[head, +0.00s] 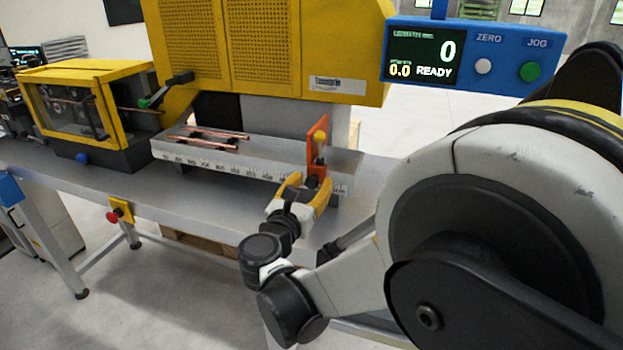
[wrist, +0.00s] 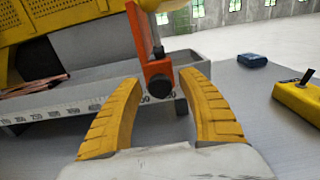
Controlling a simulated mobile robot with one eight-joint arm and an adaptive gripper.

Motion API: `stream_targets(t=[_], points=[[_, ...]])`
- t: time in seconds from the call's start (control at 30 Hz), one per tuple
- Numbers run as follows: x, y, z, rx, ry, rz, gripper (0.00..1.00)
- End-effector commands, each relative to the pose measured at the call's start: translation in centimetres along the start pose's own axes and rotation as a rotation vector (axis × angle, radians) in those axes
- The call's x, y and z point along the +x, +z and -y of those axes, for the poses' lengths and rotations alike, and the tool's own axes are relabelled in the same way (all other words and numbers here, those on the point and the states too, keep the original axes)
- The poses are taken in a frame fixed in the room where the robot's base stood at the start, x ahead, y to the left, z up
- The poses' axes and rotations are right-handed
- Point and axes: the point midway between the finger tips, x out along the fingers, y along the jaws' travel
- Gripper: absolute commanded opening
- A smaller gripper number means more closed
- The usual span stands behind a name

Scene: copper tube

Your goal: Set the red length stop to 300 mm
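The red-orange length stop (head: 317,152) stands upright near the right end of the scaled trough, with a yellow knob on its upper part. In the wrist view the stop (wrist: 157,72) rises between my finger tips, with a black round knob (wrist: 159,84) low on its front. My gripper (head: 305,188) is at the front of the stop, its two yellow fingers apart on either side of the black knob. In the wrist view the gripper (wrist: 165,88) shows a gap beside each finger, so it is open. The scale (head: 215,168) runs along the trough's front; its numbers are too small to read surely.
Copper tubes (head: 215,134) lie at the trough's left. A yellow-framed machine (head: 85,100) stands farther left. A blue panel (head: 470,57) reads 0 and READY. A yellow box (wrist: 300,98) and a blue object (wrist: 252,60) lie on the bench to the right.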

Motion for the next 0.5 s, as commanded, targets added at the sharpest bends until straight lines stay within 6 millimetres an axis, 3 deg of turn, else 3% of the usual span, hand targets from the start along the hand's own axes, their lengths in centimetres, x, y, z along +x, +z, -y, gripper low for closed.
stream_targets(t=[0.03,0.13,0.37,0.5], points=[[0.0,0.0,0.0,0.000,0.000,0.000,0.30],[0.0,0.0,0.0,0.000,0.000,0.000,0.00],[0.0,0.0,-0.3,0.000,0.000,0.000,0.00],[-0.1,0.0,-2.0,0.000,0.004,0.000,0.00]])
